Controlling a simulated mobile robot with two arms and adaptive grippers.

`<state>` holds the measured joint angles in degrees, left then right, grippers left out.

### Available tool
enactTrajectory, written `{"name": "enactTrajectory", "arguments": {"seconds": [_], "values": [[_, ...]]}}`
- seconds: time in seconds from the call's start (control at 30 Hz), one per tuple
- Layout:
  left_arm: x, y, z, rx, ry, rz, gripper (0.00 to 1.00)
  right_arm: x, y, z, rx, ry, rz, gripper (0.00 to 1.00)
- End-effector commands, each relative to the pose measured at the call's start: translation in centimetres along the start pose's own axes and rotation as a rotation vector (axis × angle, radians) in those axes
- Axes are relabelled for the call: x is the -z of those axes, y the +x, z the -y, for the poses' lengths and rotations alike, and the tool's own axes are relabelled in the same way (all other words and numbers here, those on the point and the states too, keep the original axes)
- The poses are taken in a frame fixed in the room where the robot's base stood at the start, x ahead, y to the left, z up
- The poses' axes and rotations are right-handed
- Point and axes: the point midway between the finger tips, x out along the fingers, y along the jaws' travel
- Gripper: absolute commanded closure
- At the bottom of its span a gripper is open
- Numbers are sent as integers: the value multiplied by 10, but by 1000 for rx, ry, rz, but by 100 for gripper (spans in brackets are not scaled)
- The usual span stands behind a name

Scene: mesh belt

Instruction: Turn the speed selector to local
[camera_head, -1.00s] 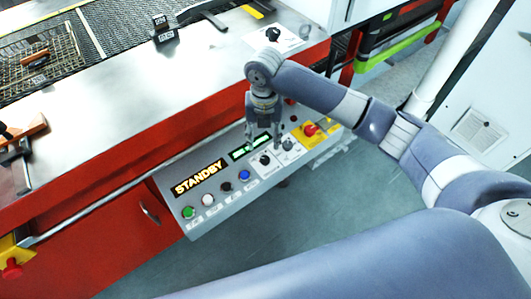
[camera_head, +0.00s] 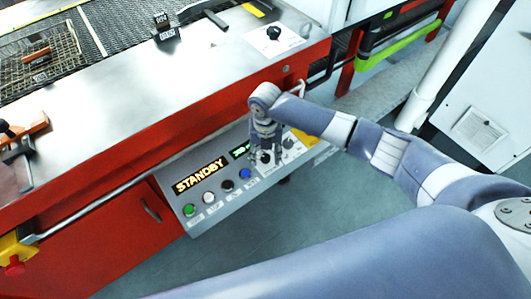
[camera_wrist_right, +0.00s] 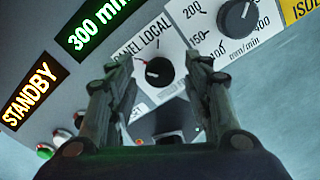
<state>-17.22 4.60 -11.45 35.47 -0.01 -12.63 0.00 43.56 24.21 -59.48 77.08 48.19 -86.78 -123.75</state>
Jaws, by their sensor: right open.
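The speed selector is a round black knob (camera_wrist_right: 159,72) on a white plate marked "PANEL" and "LOCAL" in the right wrist view. A white mark shows on the left side of the knob, away from the word LOCAL. My right gripper (camera_wrist_right: 160,68) is open, with one finger on each side of the knob. Whether the fingers touch it I cannot tell. In the head view my right gripper (camera_head: 266,158) is down over the control panel (camera_head: 222,212) and partly hides the selector. My left gripper is not in view.
A speed dial (camera_wrist_right: 237,17) with mm/min numbers sits right of the selector. A STANDBY display (camera_head: 201,176), a green display (camera_wrist_right: 97,22) and coloured buttons, including a blue one (camera_head: 244,174), lie to the left. The red machine front (camera_head: 110,225) stands behind the panel.

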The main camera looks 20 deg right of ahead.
Motion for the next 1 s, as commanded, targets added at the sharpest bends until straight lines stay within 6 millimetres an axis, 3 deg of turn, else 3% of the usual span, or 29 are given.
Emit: {"name": "enactTrajectory", "arguments": {"seconds": [0.17, 0.3, 0.37, 0.73, 1.0], "values": [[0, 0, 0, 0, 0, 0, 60, 0, 0, 0, 0, 0, 0, 56], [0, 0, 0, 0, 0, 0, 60, 0, 0, 0, 0, 0, 0, 88], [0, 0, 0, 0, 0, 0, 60, 0, 0, 0, 0, 0, 0, 98], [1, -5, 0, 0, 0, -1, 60, 0, -1, 0, 0, 36, -1, 99], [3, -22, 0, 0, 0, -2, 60, 1, -3, 0, 1, 194, -3, 99]]}}
